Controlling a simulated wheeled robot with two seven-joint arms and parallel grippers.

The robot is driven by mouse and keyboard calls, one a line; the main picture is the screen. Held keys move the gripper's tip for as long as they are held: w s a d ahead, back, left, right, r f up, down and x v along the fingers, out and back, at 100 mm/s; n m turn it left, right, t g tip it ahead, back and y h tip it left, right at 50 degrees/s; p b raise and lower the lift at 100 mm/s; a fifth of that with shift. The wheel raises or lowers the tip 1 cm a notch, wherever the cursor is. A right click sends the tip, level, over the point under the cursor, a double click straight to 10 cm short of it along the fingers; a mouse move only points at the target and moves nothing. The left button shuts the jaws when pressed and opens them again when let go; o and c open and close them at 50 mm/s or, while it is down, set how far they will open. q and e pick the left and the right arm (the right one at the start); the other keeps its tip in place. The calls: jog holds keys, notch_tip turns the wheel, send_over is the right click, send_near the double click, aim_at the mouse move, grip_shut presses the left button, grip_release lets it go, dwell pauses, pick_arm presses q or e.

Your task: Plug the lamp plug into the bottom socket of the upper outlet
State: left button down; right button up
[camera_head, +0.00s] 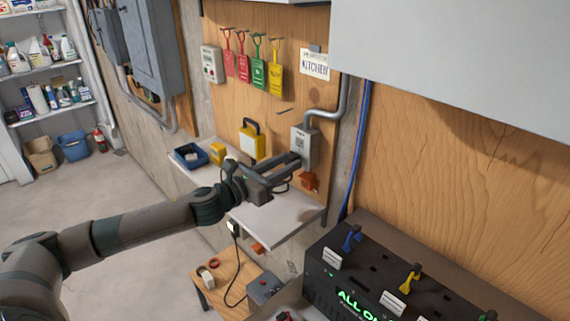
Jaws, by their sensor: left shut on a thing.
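The upper outlet (304,140) is a grey box on the wooden wall panel, fed by a grey conduit from above. My left gripper (294,162) reaches in from the left, its fingertips at the lower part of this box. It is shut on what seems to be the lamp plug, which is too small and covered to make out. A dark cord loops just below the fingers. I cannot tell whether the plug touches the bottom socket, which the fingers cover. A yellow lamp (252,142) with a dark handle stands left of the outlet. My right gripper is not in view.
A white shelf (280,220) lies below the outlet, with a blue tray (190,155) at its left end. An orange piece (309,181) sits under the outlet. A black machine (380,275) stands at lower right; a grey cabinet (460,60) overhangs above it.

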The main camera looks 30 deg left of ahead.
pick_arm(q)
jog(key=shift+w, duration=0.2)
jog(key=shift+w+d+r+p, duration=0.1)
jog(key=shift+w+p, duration=0.1)
jog(key=shift+p, duration=0.2)
dwell(0.5)
dwell(0.4)
jog(key=shift+w+d+p, duration=0.1)
jog(key=shift+w+p, duration=0.15)
jog(key=shift+p, duration=0.15)
dwell(1.5)
jog(key=c, duration=1.3)
grip_release()
jog(key=shift+o, duration=0.2)
jog(key=shift+s, duration=0.1)
